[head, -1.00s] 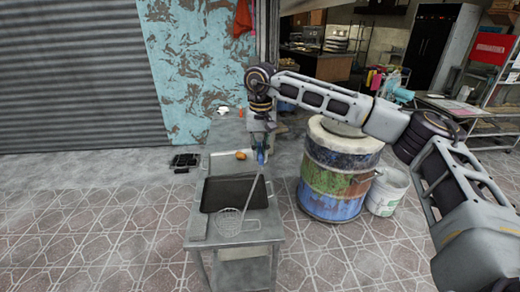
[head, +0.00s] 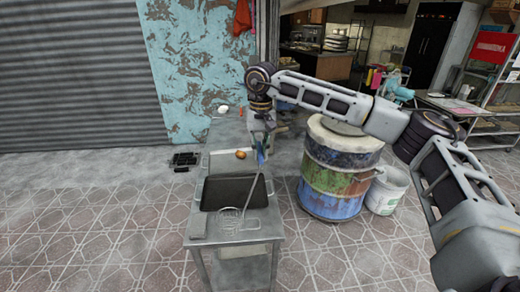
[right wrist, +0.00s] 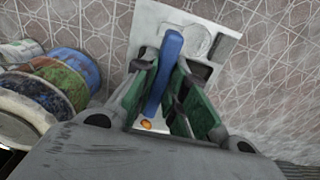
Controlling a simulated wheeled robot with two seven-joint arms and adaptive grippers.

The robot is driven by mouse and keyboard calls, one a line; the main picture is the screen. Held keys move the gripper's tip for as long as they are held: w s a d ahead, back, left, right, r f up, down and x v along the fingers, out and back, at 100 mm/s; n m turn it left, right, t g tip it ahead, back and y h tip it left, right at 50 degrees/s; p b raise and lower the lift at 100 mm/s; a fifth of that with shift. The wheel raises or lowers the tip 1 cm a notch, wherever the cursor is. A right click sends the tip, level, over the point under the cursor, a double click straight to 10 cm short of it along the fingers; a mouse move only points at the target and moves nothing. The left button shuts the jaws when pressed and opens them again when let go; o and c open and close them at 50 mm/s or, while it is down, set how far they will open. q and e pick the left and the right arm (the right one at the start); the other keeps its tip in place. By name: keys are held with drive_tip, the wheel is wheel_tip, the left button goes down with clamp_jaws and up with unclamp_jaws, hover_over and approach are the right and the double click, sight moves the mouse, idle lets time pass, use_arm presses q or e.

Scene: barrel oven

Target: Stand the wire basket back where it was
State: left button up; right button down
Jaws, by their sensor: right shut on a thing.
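The wire basket (head: 230,216) is a round mesh scoop on a long thin handle with a blue grip end. My right gripper (head: 261,150) is shut on the blue handle end (right wrist: 166,62), which also shows between its green-padded fingers (right wrist: 167,105) in the right wrist view. The handle slopes down from the gripper to the mesh bowl, at the front end of the metal table (head: 252,234). I cannot tell whether the bowl touches the tabletop. My left gripper is out of view.
A dark tray (head: 235,191) lies on the table behind the bowl. An orange-brown item (head: 240,154) sits farther back. A painted barrel (head: 336,172) and a white bucket (head: 387,188) stand right of the table. Black items (head: 185,160) lie on the floor left.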

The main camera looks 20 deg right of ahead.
drive_tip(key=c, duration=1)
unclamp_jaws()
drive_tip(key=shift+c, duration=0.2)
drive_tip(key=shift+r, duration=0.2)
drive_tip(key=shift+s+r+p, duration=0.1)
drive_tip(key=shift+r+p, duration=2.6)
drive_tip(key=shift+r, duration=1.55)
